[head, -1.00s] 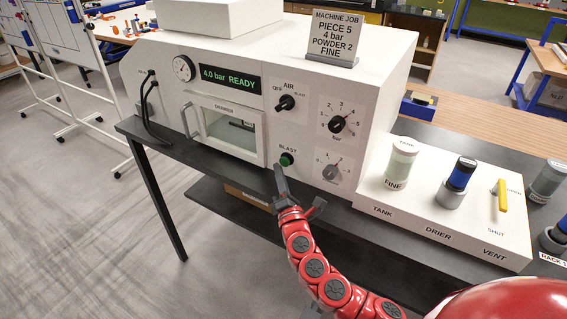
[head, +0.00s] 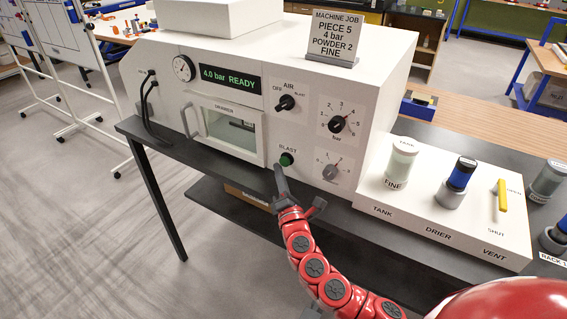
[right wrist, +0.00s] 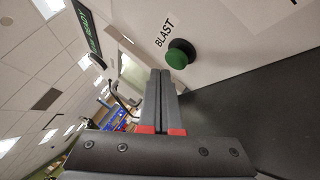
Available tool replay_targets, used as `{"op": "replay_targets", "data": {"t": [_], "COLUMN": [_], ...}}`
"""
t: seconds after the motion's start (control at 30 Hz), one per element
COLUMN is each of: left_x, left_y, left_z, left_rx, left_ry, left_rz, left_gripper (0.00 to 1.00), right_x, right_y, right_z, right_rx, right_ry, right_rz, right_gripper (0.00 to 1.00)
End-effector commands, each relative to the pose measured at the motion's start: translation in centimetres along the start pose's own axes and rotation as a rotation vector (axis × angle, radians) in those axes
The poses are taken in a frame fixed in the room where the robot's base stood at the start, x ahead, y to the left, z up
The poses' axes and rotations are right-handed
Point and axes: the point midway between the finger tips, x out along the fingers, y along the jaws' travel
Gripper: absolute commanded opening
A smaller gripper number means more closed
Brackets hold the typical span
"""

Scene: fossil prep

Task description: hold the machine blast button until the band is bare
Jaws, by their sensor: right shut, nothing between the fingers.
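The green blast button (head: 287,159) is on the machine's white front panel, under the word BLAST. It also shows in the right wrist view (right wrist: 180,54), in its black collar. My right gripper (head: 278,167) is shut and empty, its tips just below and left of the button in the head view. In the right wrist view the closed fingers (right wrist: 160,74) end close beside the button; I cannot tell if they touch it. The machine display (head: 230,78) reads 4.0 bar READY. The chamber window (head: 232,130) shows a small dark shape inside; no band can be made out. My left gripper is out of view.
The air knob (head: 286,103) and the bar dial (head: 337,124) are near the button. The chamber handle (head: 187,122) is to the left. A white unit with the tank (head: 401,160), drier (head: 458,181) and yellow vent lever (head: 502,195) stands to the right.

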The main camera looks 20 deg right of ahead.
Motion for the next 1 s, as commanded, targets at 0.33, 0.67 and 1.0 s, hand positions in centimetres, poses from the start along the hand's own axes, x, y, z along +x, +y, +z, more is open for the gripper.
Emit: {"op": "replay_targets", "data": {"t": [0.33,0.67,1.0], "left_x": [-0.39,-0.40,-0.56], "left_y": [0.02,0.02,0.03], "left_z": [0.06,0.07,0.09], "left_rx": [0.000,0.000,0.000], "left_ry": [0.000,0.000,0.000], "left_rz": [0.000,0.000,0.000], "left_gripper": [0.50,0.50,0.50], "right_x": [0.60,0.61,0.87], "right_y": [-0.37,-0.41,-0.61], "right_z": [0.49,0.48,0.66], "right_rx": [0.000,0.000,0.001], "right_ry": [-0.002,-0.001,-0.001], "right_rz": [0.001,0.000,0.000], "right_gripper": [0.00,0.00,0.00]}}
